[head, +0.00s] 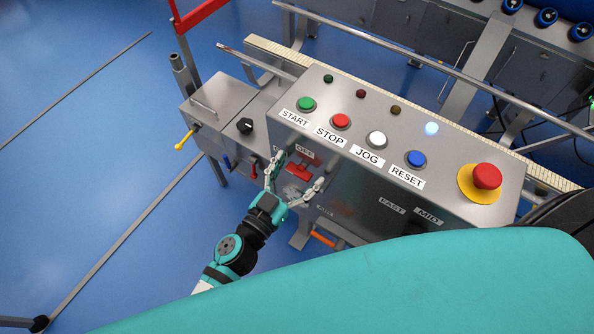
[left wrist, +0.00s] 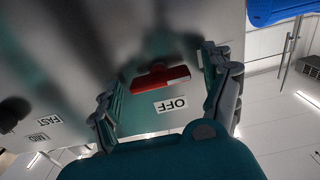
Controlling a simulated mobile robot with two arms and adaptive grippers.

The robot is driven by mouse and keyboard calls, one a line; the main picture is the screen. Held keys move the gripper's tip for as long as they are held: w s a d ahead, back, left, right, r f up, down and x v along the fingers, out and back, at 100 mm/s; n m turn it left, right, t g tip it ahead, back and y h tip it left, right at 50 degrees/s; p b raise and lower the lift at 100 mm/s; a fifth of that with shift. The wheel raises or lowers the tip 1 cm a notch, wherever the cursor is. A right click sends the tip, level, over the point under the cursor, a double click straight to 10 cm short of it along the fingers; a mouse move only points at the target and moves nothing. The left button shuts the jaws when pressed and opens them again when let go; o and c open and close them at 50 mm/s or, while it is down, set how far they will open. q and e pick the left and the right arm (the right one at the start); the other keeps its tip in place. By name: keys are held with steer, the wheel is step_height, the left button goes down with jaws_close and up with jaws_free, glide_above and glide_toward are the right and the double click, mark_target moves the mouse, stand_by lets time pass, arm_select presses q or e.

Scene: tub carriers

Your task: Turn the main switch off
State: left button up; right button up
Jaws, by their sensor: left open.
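The main switch (head: 303,166) is a red handle on the front face of the grey control box, just below an "OFF" label (head: 305,153). In the left wrist view the red handle (left wrist: 160,77) lies as a bar between my fingers, with the upside-down OFF label (left wrist: 171,105) beside it. My left gripper (head: 297,175) is open, with one finger to each side of the handle. I see no clear contact between fingers and handle. The handle's lower surroundings are partly hidden by the gripper in the head view. My right gripper is in neither view.
The box top carries green START (head: 307,104), red STOP (head: 341,121), white JOG (head: 377,140) and blue RESET (head: 416,159) buttons, and a red emergency stop (head: 487,176). A black knob (head: 245,126) and yellow lever (head: 184,141) are to the left.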

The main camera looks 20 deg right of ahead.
arm_select(q)
steer(key=c, duration=1.2)
steer(key=shift+o, duration=0.2)
steer(key=shift+m, duration=0.3)
steer(key=m, duration=0.3)
steer(key=shift+m, duration=0.4)
steer(key=m, duration=0.4)
steer(key=shift+s+f, duration=0.1)
steer(key=m, duration=0.5)
steer(key=shift+f, duration=0.1)
steer(key=shift+m+b, duration=0.4)
steer(key=shift+m, duration=1.9)
